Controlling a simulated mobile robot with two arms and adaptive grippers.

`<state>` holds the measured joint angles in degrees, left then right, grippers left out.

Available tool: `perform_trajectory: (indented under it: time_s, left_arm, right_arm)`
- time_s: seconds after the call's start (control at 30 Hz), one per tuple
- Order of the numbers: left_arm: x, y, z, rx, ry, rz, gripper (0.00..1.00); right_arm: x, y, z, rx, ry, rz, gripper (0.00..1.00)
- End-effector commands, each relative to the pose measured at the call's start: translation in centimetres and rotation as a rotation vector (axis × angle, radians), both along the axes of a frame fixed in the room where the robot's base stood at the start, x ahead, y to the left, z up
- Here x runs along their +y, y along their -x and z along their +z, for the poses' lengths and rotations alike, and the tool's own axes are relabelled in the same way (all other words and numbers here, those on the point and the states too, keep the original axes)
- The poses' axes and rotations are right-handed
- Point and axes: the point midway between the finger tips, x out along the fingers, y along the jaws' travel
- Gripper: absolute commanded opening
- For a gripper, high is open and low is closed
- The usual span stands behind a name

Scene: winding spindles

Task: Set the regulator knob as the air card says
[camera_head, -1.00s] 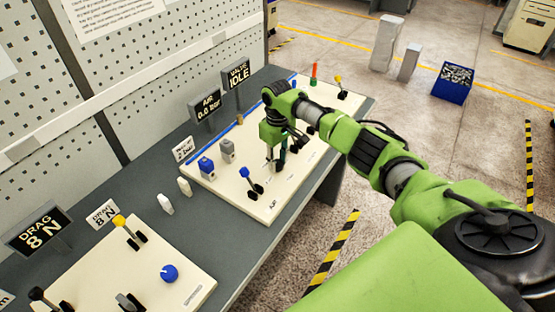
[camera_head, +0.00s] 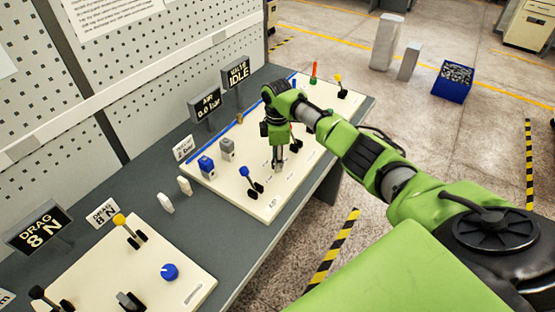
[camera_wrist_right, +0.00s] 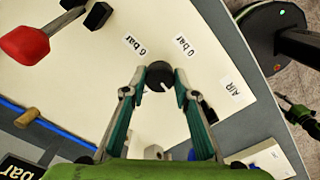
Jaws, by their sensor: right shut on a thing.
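The black regulator knob (camera_wrist_right: 159,74) stands on the cream air panel (camera_head: 225,194), with a light pointer mark on its near side in the right wrist view. My right gripper (camera_wrist_right: 160,84) is shut on it, one finger on each side. The labels 6 bar (camera_wrist_right: 135,46) and 0 bar (camera_wrist_right: 184,46) lie beyond the knob. In the head view my right gripper (camera_head: 279,172) points down at the panel and mostly hides the knob. The small white air card (camera_head: 184,148) appears to read 2 bar. The AIR display (camera_head: 207,104) appears to read 0.0 bar.
A blue-handled lever (camera_head: 245,173) and blue (camera_head: 206,167) and grey (camera_head: 227,149) blocks stand left of my gripper. Red (camera_head: 314,70) and yellow (camera_head: 339,79) levers stand behind it. Another panel with a blue knob (camera_head: 169,271) is at the front left.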

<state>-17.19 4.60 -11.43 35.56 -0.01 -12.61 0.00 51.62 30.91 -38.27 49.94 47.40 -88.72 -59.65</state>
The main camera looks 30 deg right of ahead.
Motion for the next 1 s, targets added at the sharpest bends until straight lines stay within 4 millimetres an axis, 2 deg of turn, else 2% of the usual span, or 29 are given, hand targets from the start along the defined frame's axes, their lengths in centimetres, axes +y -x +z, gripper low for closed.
perform_trajectory:
  time_s: [0.4,0.9,0.93,0.97,1.0]
  left_arm:
    - [-0.02,-0.04,-0.13,0.000,0.000,0.000,0.40]
    - [-0.03,-0.04,-0.14,0.000,0.000,-0.001,0.40]
    - [-0.04,-0.04,-0.14,0.000,0.000,-0.001,0.40]
    - [-0.04,-0.04,-0.14,0.000,0.000,-0.001,0.40]
    - [-0.04,-0.04,-0.14,0.000,0.000,-0.001,0.40]
  right_arm:
    - [0.04,-0.06,0.03,-0.002,0.000,0.159,0.05]
    - [0.04,-0.08,0.05,-0.002,0.000,0.174,0.05]
    - [0.04,-0.08,0.05,-0.002,0.000,0.173,0.35]
    - [0.04,-0.08,0.05,-0.002,0.000,0.173,0.42]
    - [0.05,-0.07,0.05,-0.002,0.000,0.173,0.44]
